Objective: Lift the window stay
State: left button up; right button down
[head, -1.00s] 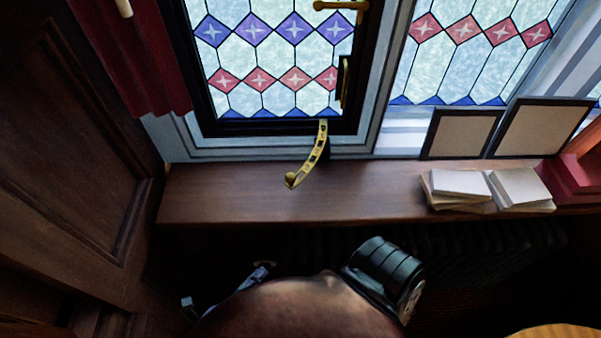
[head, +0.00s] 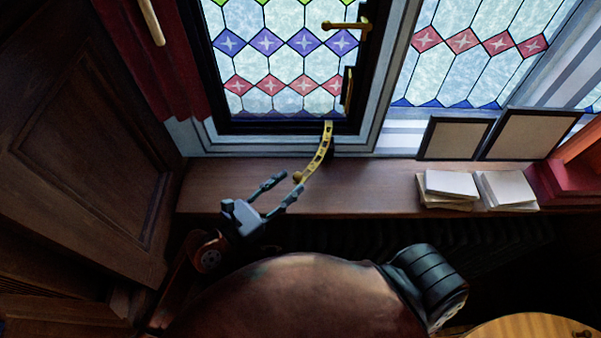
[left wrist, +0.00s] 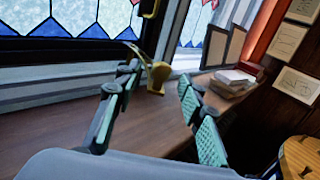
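The window stay (head: 317,158) is a curved brass bar with holes and a knob at its free end. It hangs from the bottom of the dark window frame out over the wooden sill. My left gripper (head: 284,185) is open, its fingers apart, above the sill, near the stay's knob end. In the left wrist view the stay's knob end (left wrist: 158,76) shows beyond and between the two fingertips (left wrist: 160,80). I cannot tell whether either finger touches it. My right gripper is not in view.
Papers (head: 450,187) and small dark-framed boards (head: 453,138) stand on the sill (head: 380,190) at the right. A red curtain (head: 165,60) and a dark wood panel (head: 90,150) are at the left. A round wooden table (head: 530,327) is at lower right.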

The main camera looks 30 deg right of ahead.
aim_at(297, 177)
pick_arm(q)
jog(key=shift+p+x, duration=0.35)
jog(key=shift+x, duration=1.65)
jog(key=shift+s, duration=0.1)
grip_shut()
